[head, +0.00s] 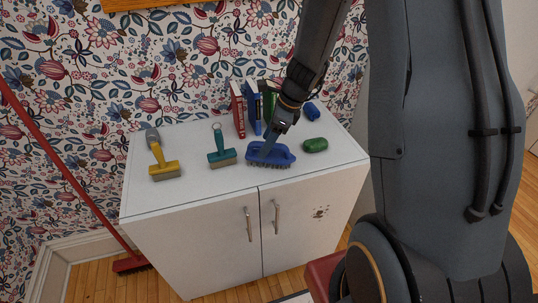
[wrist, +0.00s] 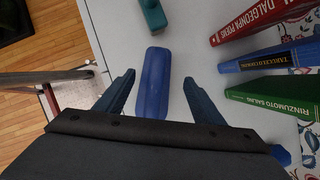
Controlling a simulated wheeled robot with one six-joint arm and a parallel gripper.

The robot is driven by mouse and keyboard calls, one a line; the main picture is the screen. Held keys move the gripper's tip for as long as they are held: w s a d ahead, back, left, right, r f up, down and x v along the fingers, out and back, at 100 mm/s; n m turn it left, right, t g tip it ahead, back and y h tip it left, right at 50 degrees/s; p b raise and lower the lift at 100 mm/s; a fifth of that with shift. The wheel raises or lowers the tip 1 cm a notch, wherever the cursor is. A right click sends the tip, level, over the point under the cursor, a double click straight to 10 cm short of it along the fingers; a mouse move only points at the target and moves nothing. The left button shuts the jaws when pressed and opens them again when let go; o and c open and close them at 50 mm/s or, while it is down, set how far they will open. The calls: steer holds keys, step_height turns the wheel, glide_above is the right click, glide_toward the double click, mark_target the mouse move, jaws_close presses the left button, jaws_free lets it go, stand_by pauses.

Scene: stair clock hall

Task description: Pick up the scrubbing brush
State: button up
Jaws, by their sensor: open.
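The scrubbing brush (head: 280,158) is blue with dark bristles underneath and lies on the white cabinet top, near its front edge. In the wrist view the blue brush (wrist: 153,80) lies lengthwise between my two fingers. My gripper (head: 268,148) is over the brush, pointing down. In the wrist view my gripper (wrist: 157,80) is open, with a gap between each finger and the brush. The near end of the brush is hidden by my gripper body in the wrist view.
The white cabinet (head: 200,196) also bears a teal brush (head: 221,150), a yellow brush (head: 163,163), a green oval item (head: 315,145), a blue roll-like item (head: 312,111) and upright books (head: 238,109). A red broom (head: 75,175) leans at the left.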

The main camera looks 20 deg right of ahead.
steer(key=x, duration=0.5)
steer(key=shift+s+d+f+p, duration=0.1)
steer(key=shift+s+p, duration=0.25)
steer(key=shift+s, duration=0.05)
steer(key=c, duration=1.2)
step_height(320, 180, up, 10)
steer(key=shift+r, duration=0.1)
